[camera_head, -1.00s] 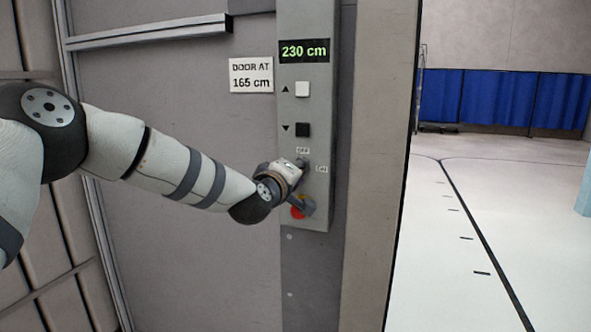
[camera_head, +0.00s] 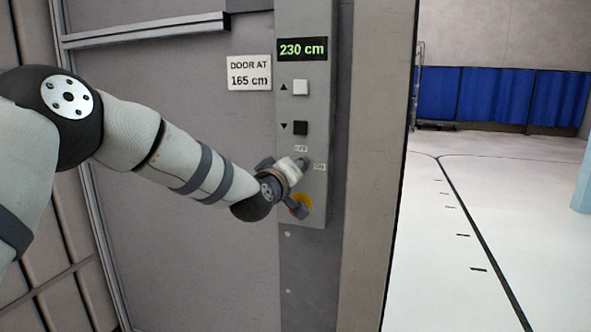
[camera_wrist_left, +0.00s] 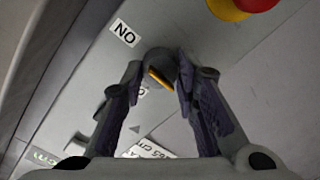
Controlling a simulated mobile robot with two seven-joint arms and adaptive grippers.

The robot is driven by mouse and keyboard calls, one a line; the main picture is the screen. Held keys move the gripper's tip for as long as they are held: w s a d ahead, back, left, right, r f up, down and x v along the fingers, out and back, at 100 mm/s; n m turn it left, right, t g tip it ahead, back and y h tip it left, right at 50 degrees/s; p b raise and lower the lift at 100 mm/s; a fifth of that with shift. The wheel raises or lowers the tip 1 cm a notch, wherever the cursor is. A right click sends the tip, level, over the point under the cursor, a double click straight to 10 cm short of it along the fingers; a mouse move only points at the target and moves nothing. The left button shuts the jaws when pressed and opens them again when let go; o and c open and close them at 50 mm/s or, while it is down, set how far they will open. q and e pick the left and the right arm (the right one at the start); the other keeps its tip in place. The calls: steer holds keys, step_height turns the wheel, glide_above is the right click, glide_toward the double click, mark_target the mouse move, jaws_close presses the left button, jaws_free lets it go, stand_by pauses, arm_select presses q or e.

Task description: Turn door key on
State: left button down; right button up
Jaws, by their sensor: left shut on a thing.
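The door key (camera_wrist_left: 159,62) is a dark round knob with an orange line on the grey control panel (camera_head: 316,215). My left gripper (camera_wrist_left: 160,75) has its two fingers closed around the key, one on each side. In the head view my left gripper (camera_head: 301,166) reaches the panel from the left and mostly hides the key. An OFF label (camera_head: 301,149) sits above the key and an ON label (camera_head: 319,167) to its right. The ON label also shows in the left wrist view (camera_wrist_left: 124,33). My right gripper is not in view.
Just below the gripper is a red button (camera_head: 299,211) with a yellow surround. Above are a black button (camera_head: 301,128), a white button (camera_head: 300,88) and a display (camera_head: 302,49) reading 230 cm. A sign (camera_head: 249,73) reads DOOR AT 165 cm. Open floor (camera_head: 520,220) lies right.

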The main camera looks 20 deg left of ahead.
arm_select(q)
steer(key=shift+r, duration=0.1)
steer(key=c, duration=1.2)
jaws_free()
steer(key=shift+c, duration=0.2)
steer(key=s, duration=1.2)
steer(key=shift+a+r, duration=0.2)
steer(key=shift+r, duration=0.15)
